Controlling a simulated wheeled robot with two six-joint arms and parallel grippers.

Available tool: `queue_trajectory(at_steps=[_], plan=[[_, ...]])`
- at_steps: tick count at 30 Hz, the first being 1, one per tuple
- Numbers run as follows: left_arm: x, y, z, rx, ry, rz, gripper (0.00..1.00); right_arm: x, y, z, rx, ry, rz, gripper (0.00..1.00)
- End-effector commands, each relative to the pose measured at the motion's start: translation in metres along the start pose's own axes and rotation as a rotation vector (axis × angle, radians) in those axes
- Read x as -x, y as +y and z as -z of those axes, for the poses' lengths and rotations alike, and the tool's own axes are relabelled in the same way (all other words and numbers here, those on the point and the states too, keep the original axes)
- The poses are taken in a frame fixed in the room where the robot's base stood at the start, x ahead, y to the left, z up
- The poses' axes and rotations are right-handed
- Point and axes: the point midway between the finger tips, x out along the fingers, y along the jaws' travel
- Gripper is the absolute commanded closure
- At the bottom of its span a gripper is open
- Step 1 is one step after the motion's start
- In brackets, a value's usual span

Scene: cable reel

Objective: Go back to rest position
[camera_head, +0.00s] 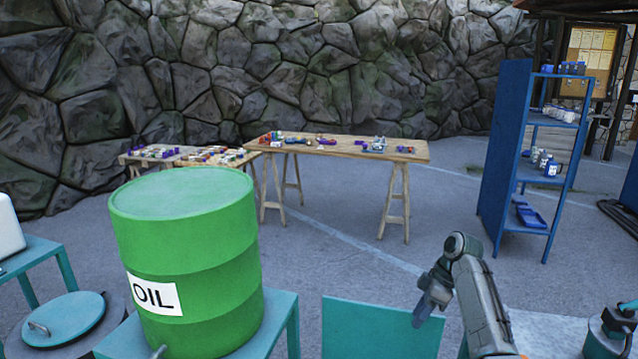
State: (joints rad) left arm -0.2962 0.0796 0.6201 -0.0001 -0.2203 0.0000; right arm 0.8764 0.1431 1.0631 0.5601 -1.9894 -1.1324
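My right gripper (428,298) shows at the lower right, at the end of my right arm, which is bent and points down to the left. It hangs near the right edge of a teal panel (375,328). Its fingers are small and seen from the side, so I cannot tell whether they are apart. I see nothing clearly held in it. My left gripper and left arm are not in view. No cable reel can be made out in this view.
A green oil drum (185,255) stands on a teal table (283,312) at the left front. A lidded teal container (62,318) is at the far left. A wooden trestle table (345,150) and a blue shelf (507,150) stand farther back. Open grey floor lies between.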

Motion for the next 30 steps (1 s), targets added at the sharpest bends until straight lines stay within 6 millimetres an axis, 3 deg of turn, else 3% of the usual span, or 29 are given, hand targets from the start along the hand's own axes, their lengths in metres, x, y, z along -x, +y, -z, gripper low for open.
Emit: queue_trajectory(at_steps=[10, 17, 23, 30], plan=[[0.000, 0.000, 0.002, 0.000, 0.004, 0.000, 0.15, -0.042, -0.017, -0.028, -0.102, -0.037, -0.042, 0.66], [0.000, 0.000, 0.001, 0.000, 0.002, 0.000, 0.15, -0.081, -0.040, -0.057, -0.209, -0.071, -0.095, 0.66], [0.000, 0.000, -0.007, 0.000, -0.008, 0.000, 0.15, -0.128, -0.085, -0.098, -0.358, -0.106, -0.176, 0.66], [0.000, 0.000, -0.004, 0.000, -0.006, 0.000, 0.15, -0.171, -0.168, -0.151, -0.575, -0.129, -0.314, 0.66]])
